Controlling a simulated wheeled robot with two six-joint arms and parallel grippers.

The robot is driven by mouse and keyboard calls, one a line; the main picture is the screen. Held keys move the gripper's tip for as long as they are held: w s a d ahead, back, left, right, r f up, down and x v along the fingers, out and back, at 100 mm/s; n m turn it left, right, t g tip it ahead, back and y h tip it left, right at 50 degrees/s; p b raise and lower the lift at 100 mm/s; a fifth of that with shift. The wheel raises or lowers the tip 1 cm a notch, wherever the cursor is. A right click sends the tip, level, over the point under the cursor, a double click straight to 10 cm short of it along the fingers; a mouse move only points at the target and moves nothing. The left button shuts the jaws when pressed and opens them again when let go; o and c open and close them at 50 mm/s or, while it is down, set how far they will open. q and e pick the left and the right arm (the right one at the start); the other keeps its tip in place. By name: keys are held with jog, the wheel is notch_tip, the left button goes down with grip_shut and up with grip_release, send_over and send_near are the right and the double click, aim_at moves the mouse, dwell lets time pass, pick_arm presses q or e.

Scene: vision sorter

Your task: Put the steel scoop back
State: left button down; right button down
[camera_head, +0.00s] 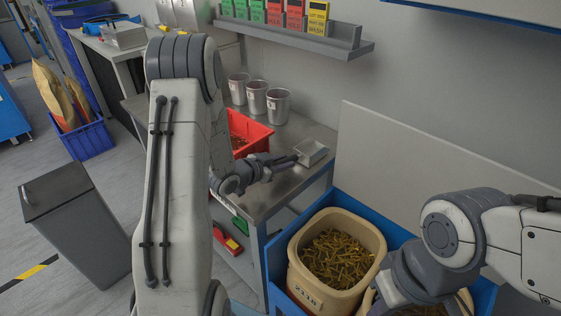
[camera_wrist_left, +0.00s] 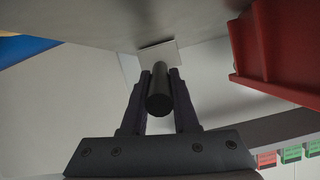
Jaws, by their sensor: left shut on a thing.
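The steel scoop (camera_head: 312,152) is a small square metal pan at the right end of the steel bench (camera_head: 285,187). My left gripper (camera_head: 289,160) is shut on its handle. In the left wrist view the scoop's dark round handle (camera_wrist_left: 159,98) sits between the two fingers of my left gripper (camera_wrist_left: 160,88), with the pale pan beyond. I cannot tell whether the pan touches the bench or is just above it. My right arm comes in at the lower right over the bins; its fingers are not clear.
A red bin (camera_head: 248,131) stands on the bench left of the scoop, with several metal cups (camera_head: 278,106) behind it. A tan bin of brass-coloured parts (camera_head: 297,262) sits in a blue crate (camera_head: 276,262) at the front. A shelf with coloured label boxes (camera_head: 300,41) is above.

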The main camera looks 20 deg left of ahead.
pick_arm(q)
jog(key=shift+f, duration=0.2)
jog(key=c, duration=0.7)
grip_release()
jog(key=shift+r, duration=0.15)
